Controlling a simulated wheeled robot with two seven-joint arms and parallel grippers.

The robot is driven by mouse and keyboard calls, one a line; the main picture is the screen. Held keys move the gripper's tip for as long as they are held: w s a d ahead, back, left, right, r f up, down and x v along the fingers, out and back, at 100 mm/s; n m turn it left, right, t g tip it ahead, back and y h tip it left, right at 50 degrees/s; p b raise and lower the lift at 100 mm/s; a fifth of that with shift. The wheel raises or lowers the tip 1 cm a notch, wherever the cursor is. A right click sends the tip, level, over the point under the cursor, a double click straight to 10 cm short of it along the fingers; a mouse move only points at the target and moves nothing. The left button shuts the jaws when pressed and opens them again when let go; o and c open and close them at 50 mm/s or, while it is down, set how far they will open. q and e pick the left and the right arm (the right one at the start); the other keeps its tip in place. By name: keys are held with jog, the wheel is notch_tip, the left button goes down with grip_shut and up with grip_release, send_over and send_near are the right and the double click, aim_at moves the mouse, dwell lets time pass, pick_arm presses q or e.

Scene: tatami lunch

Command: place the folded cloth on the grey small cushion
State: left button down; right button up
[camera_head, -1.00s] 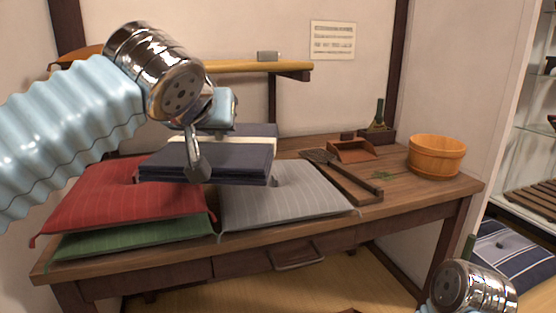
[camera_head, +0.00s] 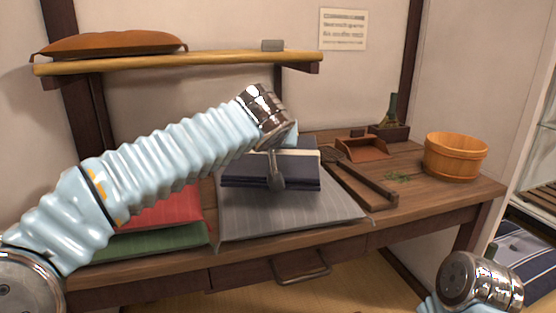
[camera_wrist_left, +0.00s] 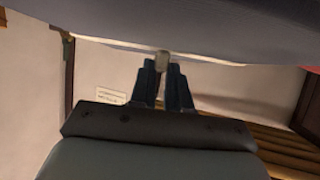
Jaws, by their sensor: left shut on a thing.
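The folded cloth (camera_head: 242,172) is a dark navy stack with a cream band. My left gripper (camera_head: 276,182) is shut on its front edge and holds it over the back half of the grey small cushion (camera_head: 300,213). I cannot tell whether the cloth touches the cushion. In the left wrist view the cloth (camera_wrist_left: 230,25) fills the top, with the fingers of my left gripper (camera_wrist_left: 162,62) meeting its edge. My right wrist shows at the lower right of the head view; the state of its jaws is unclear.
A red cushion (camera_head: 172,210) on a green cushion (camera_head: 160,241) lies left of the grey one, partly behind my left arm. A wooden tray (camera_head: 362,185), a dustpan (camera_head: 362,149) and a wooden tub (camera_head: 455,156) stand to the right. A shelf (camera_head: 220,61) hangs above.

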aim_at(277, 157)
pick_arm(q)
jog(key=f, duration=0.3)
jog(key=f+b, duration=0.1)
jog(key=shift+w+d+f, duration=0.15)
jog(key=shift+w+d, duration=0.15)
jog(key=shift+w, duration=0.1)
jog(key=c, duration=1.1)
grip_release()
jog(key=v, duration=1.2)
